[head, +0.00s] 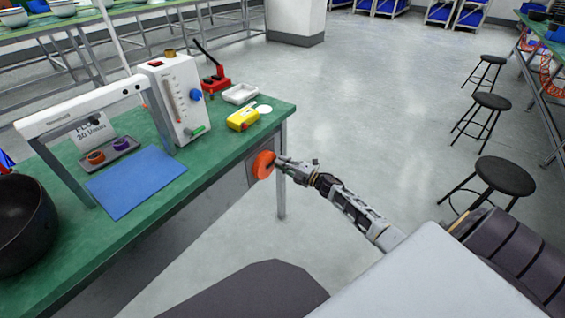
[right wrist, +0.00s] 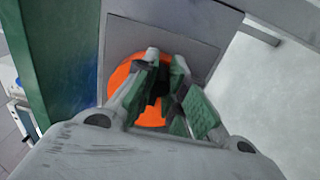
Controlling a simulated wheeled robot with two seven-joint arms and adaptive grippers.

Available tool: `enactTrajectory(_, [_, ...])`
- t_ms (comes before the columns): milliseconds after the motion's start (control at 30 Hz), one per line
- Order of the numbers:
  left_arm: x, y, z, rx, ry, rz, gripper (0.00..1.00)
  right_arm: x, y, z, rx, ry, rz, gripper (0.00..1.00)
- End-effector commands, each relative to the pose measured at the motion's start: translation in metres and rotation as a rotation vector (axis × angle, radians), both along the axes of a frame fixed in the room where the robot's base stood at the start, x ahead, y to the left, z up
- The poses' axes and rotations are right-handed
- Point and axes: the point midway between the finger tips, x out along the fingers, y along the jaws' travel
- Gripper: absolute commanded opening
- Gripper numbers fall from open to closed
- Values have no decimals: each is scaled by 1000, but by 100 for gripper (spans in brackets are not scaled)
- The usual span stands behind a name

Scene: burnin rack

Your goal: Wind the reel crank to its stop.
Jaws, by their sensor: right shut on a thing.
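The orange reel (head: 262,165) is mounted on a grey panel at the front side of the green bench, near its right end. In the right wrist view the orange disc (right wrist: 124,80) shows behind my fingers. My right gripper (head: 279,162) reaches it from the right. In the right wrist view my right gripper (right wrist: 162,85) is shut on a dark part in front of the disc, which looks like the crank's knob. The fingers hide most of the crank, so its angle cannot be told. My left gripper is not in view.
The green bench (head: 205,178) carries a blue mat (head: 136,181), a white flow-meter box (head: 175,100), a yellow device (head: 243,118), a white tray (head: 240,93) and a dark bowl (head: 24,225). Black stools (head: 505,176) stand at the right. The floor between is clear.

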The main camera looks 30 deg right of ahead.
Motion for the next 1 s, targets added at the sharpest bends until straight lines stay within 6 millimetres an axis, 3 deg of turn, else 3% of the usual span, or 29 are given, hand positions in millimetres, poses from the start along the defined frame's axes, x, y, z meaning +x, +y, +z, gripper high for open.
enactTrajectory(400, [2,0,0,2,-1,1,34,-1,1,-3,9,7,1,0])
enactTrajectory(433, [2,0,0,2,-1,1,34,-1,1,-3,9,7,1,16])
enactTrajectory(600, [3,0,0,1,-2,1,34,-1,1,-2,8,6,1,37])
enactTrajectory(1000, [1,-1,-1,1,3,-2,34,-1,0,-1,8,4,0,37])
